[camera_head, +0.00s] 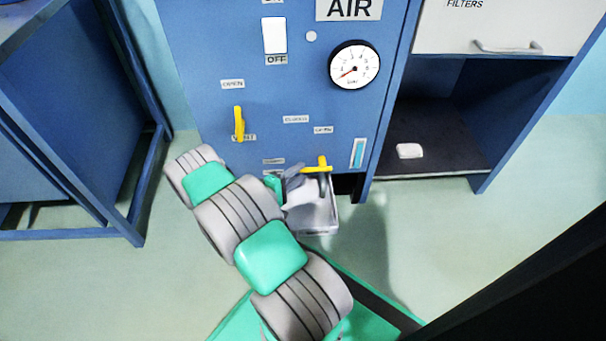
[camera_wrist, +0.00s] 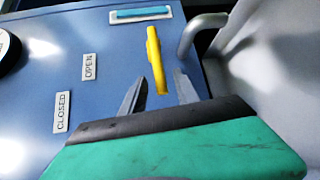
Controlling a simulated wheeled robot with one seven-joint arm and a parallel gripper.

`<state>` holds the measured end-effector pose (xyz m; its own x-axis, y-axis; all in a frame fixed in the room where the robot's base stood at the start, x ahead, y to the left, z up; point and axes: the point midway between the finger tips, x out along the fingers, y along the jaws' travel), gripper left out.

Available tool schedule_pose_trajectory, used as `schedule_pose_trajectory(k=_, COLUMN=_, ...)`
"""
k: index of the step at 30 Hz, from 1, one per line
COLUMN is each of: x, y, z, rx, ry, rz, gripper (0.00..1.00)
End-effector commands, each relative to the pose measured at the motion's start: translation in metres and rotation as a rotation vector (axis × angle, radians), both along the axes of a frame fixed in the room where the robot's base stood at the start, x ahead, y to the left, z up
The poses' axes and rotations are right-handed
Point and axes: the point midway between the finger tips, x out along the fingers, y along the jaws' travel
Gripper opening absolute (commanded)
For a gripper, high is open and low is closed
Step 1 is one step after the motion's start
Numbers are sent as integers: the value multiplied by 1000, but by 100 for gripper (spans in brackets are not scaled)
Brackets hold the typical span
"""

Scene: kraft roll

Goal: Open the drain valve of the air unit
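The blue air unit (camera_head: 285,90) stands ahead under an AIR label. Its drain valve has a yellow handle (camera_head: 319,168), low on the front and lying roughly level in the head view, above a grey spout. In the wrist view the yellow handle (camera_wrist: 154,55) lies beside the OPEN label (camera_wrist: 90,66) and CLOSED label (camera_wrist: 62,112). My gripper (camera_wrist: 160,85) is open. Its two dark fingers are spread either side of the handle's near end, with a gap visible on both sides. In the head view my gripper (camera_head: 294,180) is just left of the handle, partly hidden by my arm.
A grey container (camera_head: 318,217) stands on the floor below the spout. Another yellow lever (camera_head: 239,124) is at upper left on the panel, below a white switch (camera_head: 274,36). A pressure gauge (camera_head: 354,64) is at upper right. A shelf with a white block (camera_head: 409,151) stands right.

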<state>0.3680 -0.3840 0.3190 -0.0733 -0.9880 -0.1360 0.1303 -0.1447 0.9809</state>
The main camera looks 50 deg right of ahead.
Motion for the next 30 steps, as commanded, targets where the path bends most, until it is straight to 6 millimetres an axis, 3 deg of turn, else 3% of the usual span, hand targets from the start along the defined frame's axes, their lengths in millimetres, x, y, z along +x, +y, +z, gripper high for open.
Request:
schedule_pose_trajectory(k=5, x=-2, y=-24, z=-5, rx=2, ry=-2, rz=-3, gripper=37)
schedule_pose_trajectory(k=13, x=-2, y=-27, z=-4, rx=2, ry=-1, rz=1, gripper=37)
schedule_pose_trajectory(k=27, x=-2, y=-27, z=-4, rx=2, ry=-1, rz=0, gripper=0)
schedule_pose_trajectory(k=30, x=-2, y=-27, z=-4, rx=2, ry=-1, rz=0, gripper=0)
